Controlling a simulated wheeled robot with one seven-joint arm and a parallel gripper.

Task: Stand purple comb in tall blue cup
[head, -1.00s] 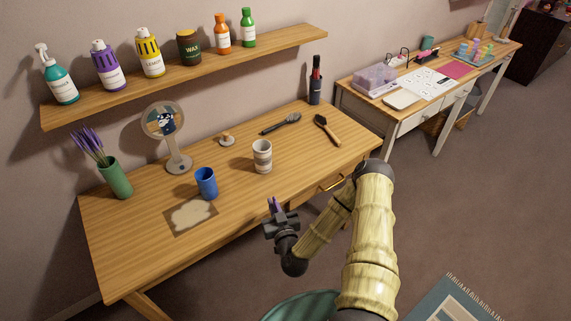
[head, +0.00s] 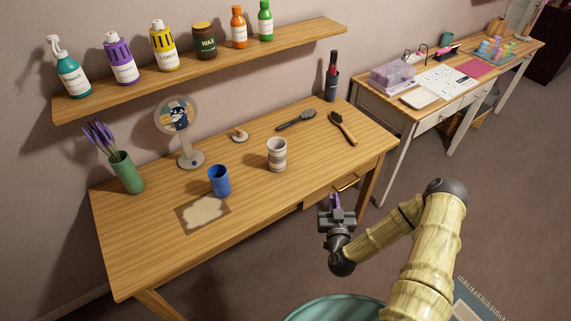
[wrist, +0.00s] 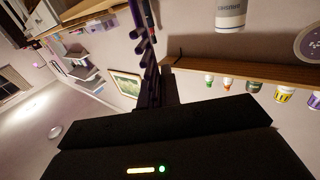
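The tall blue cup (head: 219,180) stands upright on the wooden table, behind the pale-patterned brown mat. I see no comb in it. My gripper (head: 336,212) is in front of the table's front edge, to the right of and apart from the blue cup. It is shut on the purple comb (head: 335,201), whose small purple end shows above the fingers. In the wrist view the comb (wrist: 147,50) runs up from between the fingers (wrist: 155,92), dark with its teeth along one side. The fingers partly hide its lower end.
A striped cup (head: 277,155) stands right of the blue cup. A round mirror (head: 178,115) and a green vase (head: 126,172) stand behind and left. Two brushes lie toward the table's back right. A shelf (head: 215,67) with several bottles hangs above. The table's front middle is clear.

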